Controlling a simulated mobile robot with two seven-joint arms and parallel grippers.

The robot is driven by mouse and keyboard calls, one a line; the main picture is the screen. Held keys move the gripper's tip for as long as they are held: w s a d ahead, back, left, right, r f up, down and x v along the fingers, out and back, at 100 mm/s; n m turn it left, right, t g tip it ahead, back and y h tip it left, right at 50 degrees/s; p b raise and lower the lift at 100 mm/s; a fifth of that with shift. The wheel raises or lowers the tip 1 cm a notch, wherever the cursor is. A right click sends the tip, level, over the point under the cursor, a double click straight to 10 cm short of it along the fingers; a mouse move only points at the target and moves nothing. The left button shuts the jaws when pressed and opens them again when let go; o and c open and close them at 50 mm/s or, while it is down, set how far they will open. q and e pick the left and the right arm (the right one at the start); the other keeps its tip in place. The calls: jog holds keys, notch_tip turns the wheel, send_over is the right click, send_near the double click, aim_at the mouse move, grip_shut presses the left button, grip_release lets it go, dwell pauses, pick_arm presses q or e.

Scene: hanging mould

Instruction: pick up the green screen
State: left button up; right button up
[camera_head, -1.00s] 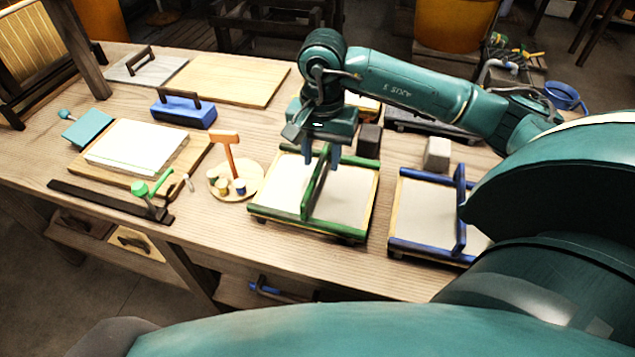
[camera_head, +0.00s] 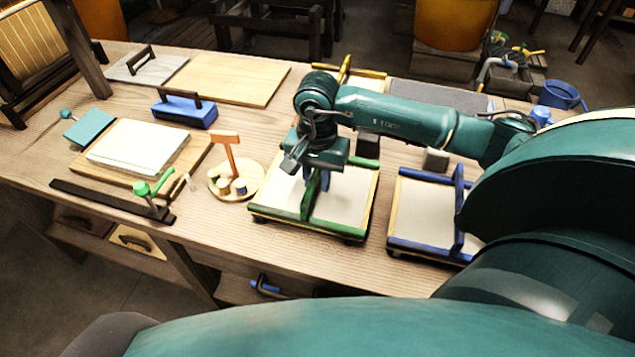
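The green screen (camera_head: 342,204) is a pale mesh in a frame with green bars and a raised green handle across its middle. It lies on the table in the camera_head view. My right gripper (camera_head: 318,180) is low over the handle, pointing down. One bluish finger shows just right of the handle's upper part; the other finger is hidden. I cannot tell whether the fingers are closed on the handle. The screen lies flat on its low feet. My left gripper is not in view.
A blue-framed screen (camera_head: 412,249) lies close on the right. A round tray (camera_head: 252,178) with small cups and an orange tool stands left. Further left are a board with white sheets (camera_head: 130,146) and a blue block (camera_head: 183,110). A yellow-framed screen (camera_head: 375,73) lies behind my arm.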

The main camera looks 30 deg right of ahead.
grip_shut()
jog(key=shift+r, duration=0.1)
